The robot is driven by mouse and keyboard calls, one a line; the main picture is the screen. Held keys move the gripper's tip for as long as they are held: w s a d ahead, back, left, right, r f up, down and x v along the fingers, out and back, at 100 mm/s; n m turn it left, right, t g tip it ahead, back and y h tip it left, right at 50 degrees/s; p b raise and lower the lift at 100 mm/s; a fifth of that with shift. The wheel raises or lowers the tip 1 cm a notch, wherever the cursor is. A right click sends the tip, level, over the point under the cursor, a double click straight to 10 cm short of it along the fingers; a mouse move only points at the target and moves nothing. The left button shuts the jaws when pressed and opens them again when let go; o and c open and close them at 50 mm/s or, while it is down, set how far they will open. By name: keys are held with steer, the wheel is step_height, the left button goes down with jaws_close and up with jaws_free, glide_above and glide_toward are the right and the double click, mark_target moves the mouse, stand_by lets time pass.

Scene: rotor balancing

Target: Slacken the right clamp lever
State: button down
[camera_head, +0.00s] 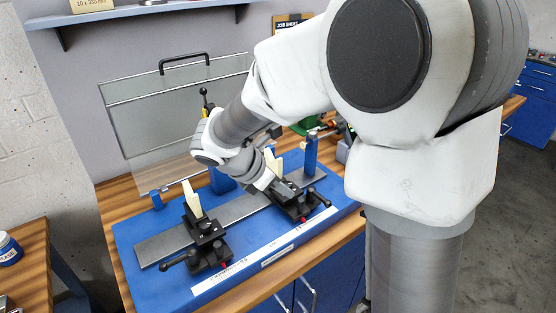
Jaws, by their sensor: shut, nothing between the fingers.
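The right clamp (296,208) is a black block on the grey rail, with a cream upright piece beside it. Its black lever (320,198) points out to the right, toward the front edge of the blue base. My gripper (282,190) is low over the right clamp, on its left side, and its fingers are shut and empty. The fingertips are small and dark against the black clamp, so I cannot tell whether they touch it. My wrist hides part of the clamp's back.
The left clamp (205,240) has its own lever and a cream upright (192,200). Both clamps sit on the rail (165,245) of the blue base (130,238). A raised clear guard (150,115) stands behind, and a blue post (311,155) stands behind the right clamp.

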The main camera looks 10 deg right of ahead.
steer(key=shift+w+a+f+n, duration=0.2)
steer(key=shift+w+n, duration=0.1)
steer(key=shift+d+f, duration=0.1)
steer(key=b+x, duration=0.1)
steer(key=x, duration=0.9)
steer(key=shift+d+f+b, duration=0.1)
steer(key=shift+d+b, duration=0.1)
steer(key=shift+b, duration=0.1)
steer(key=shift+w+d, duration=0.25)
steer(key=shift+d, duration=0.3)
steer(key=shift+w+d, duration=0.25)
steer(key=shift+d, duration=0.3)
steer(key=shift+w+d+f, duration=0.15)
steer(key=shift+w+d, duration=0.1)
steer(key=shift+d, duration=0.25)
